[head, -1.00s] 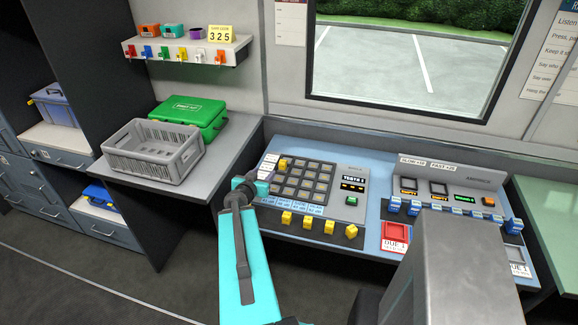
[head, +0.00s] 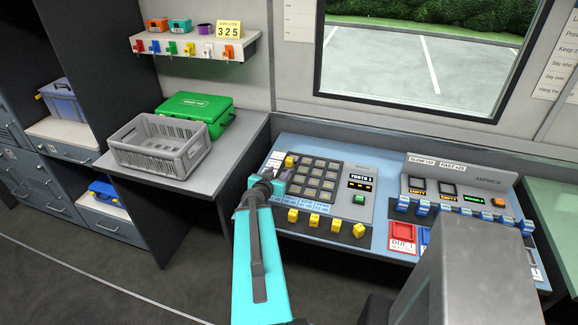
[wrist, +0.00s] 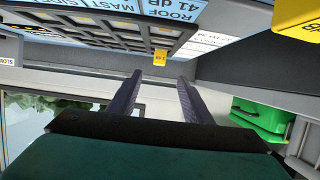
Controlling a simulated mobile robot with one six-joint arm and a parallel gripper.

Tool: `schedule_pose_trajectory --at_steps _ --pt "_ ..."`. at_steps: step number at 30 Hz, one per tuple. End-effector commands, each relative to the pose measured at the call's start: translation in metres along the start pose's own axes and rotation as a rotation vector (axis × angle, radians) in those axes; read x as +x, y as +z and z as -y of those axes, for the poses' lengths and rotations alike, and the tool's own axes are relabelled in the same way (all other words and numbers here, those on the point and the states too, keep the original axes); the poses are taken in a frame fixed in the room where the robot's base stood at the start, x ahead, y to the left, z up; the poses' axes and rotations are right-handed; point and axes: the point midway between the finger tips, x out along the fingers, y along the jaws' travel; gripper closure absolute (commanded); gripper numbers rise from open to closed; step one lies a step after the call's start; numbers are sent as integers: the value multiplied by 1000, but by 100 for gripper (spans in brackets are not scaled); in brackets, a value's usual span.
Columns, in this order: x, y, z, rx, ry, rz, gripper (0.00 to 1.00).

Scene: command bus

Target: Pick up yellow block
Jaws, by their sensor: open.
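Several yellow blocks (head: 314,220) stand in a row along the front edge of the left console panel. One more yellow block (head: 290,161) sits at the upper left corner of the button grid. My gripper (head: 279,183) is at the panel's left edge, just in front of that corner block. In the wrist view my gripper (wrist: 159,78) is open and empty. A small yellow block (wrist: 160,56) shows beyond and between its fingertips, apart from them. A larger, nearer yellow block (wrist: 297,15) is cut off at the upper right.
A grey crate (head: 160,155) and a green case (head: 196,110) stand on the counter to the left. Small blue blocks (head: 421,207) line the right console, beside a red tray (head: 403,232). A shelf with coloured tags (head: 195,45) hangs on the wall.

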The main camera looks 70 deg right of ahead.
Motion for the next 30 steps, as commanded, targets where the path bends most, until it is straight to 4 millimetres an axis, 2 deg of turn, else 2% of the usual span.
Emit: schedule_pose_trajectory --at_steps 30 --pt "20 3 1 0 -2 -1 55"
